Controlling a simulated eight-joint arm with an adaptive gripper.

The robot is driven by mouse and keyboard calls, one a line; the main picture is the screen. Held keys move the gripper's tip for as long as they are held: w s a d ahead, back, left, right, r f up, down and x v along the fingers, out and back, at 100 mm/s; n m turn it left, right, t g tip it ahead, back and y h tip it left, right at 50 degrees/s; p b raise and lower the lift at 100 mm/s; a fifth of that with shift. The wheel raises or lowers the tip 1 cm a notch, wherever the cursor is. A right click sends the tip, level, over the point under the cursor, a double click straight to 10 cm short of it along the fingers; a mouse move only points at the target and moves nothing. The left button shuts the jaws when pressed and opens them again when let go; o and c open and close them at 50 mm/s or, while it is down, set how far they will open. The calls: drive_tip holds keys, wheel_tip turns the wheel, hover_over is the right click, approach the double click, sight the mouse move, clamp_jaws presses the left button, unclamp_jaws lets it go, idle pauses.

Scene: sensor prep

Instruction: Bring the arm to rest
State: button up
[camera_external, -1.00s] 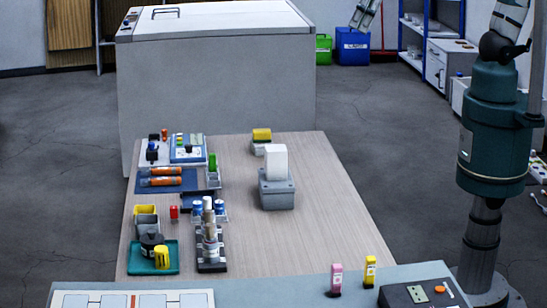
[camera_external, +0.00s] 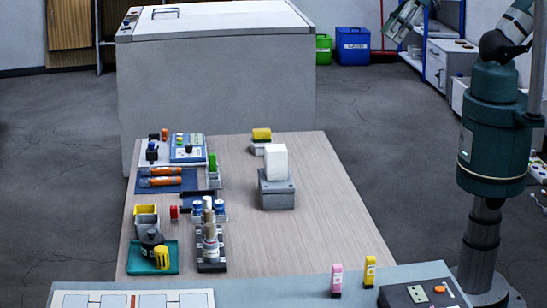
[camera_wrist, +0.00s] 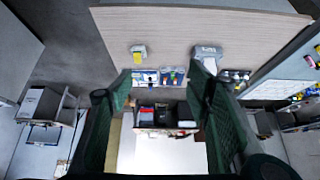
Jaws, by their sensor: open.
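My gripper (camera_wrist: 160,88) shows in the wrist view as two dark green fingers spread wide apart, with nothing held between them. In the external view, part of my gripper end (camera_external: 404,20) shows at the top edge, right of centre, high up and well clear of the table. The rest of the raised forearm is cut off by the top of the picture. My arm stands at the right side of the external view.
The wooden table (camera_external: 330,215) carries a white block (camera_external: 276,162) on a grey stand (camera_external: 276,195), a yellow-topped item (camera_external: 261,134), and several small items along its left side. A large grey cabinet (camera_external: 215,85) stands behind. Blue (camera_external: 352,47) and green bins stand at the back.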

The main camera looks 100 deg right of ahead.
idle(0.3)
drive_tip(key=shift+f+b, duration=1.45)
